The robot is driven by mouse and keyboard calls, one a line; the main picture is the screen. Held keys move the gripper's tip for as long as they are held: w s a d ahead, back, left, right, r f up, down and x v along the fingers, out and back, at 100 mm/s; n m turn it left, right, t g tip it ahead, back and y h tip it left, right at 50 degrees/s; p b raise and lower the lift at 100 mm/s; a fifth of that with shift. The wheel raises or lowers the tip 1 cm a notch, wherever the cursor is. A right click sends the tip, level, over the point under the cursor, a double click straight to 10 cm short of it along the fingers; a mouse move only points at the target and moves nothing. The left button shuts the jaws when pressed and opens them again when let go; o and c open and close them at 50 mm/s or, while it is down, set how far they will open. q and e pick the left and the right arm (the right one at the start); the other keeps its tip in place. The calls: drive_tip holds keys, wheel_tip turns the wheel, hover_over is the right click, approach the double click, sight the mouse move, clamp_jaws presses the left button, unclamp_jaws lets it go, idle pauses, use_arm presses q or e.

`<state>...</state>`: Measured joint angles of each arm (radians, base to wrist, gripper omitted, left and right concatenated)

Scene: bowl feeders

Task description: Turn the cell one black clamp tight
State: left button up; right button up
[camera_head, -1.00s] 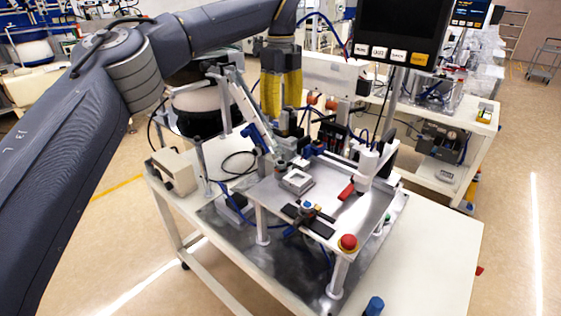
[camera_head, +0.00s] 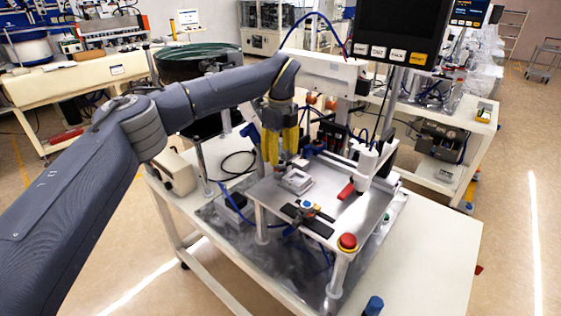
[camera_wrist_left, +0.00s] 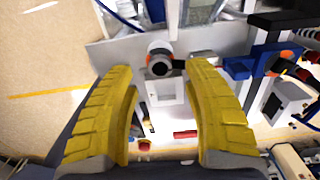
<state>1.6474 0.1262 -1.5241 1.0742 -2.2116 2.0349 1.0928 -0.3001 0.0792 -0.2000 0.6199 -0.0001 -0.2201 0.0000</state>
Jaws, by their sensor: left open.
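My left gripper (camera_head: 280,158) has yellow ribbed fingers that point down over the back-left part of the raised metal plate (camera_head: 275,196). In the left wrist view, the same gripper (camera_wrist_left: 161,72) is open, with a wide gap between its fingers. A round black knob (camera_wrist_left: 160,65), apparently the clamp, shows between the fingertips, with a dark arm to its right. I see no contact between the fingers and the knob. In the head view the fingers hide this spot. A small pale square block (camera_head: 297,181) sits on the plate just in front of the gripper. My right gripper is not in view.
A monitor (camera_head: 402,30) hangs behind. The white table's right side (camera_head: 430,250) is largely clear.

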sight(284, 164)
use_arm(q)
drive_tip(key=shift+f, duration=1.4)
drive_tip(key=shift+c, duration=0.2)
clamp_jaws()
